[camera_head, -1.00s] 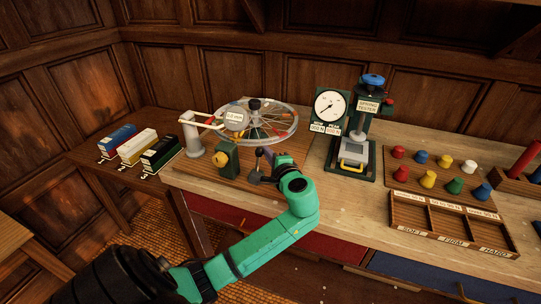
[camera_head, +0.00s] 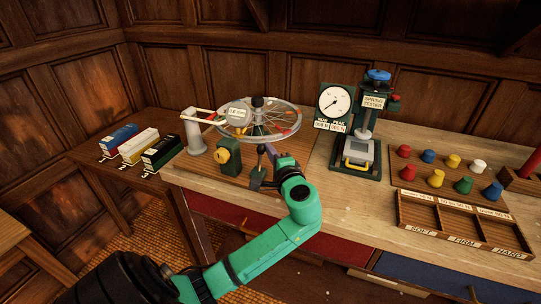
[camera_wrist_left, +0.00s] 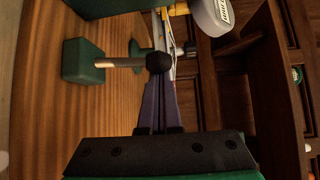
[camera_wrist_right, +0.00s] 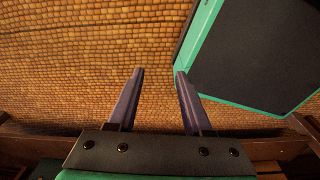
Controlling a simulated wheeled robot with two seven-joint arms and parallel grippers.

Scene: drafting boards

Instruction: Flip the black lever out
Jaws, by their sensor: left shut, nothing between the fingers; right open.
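The black lever (camera_head: 261,149) has a round black knob on a thin shaft. It stands nearly upright from a small dark green block (camera_head: 257,183) at the front edge of the wheel stand. In the left wrist view the knob (camera_wrist_left: 160,62) is just beyond my left fingertips, with the shaft (camera_wrist_left: 115,63) running left to the green block (camera_wrist_left: 83,62). My left gripper (camera_head: 268,149) is shut and empty, right beside the knob; I cannot tell whether it touches. My right gripper (camera_wrist_right: 159,74) is open and empty above the tiled floor.
A spoked wheel (camera_head: 290,130) stands behind the lever, with a yellow-knobbed green block (camera_head: 228,155) to the left. A spring tester (camera_head: 358,165), coloured pegs (camera_head: 436,178) and a sorting tray (camera_head: 466,222) are to the right. Three boxes (camera_head: 138,146) stand at left.

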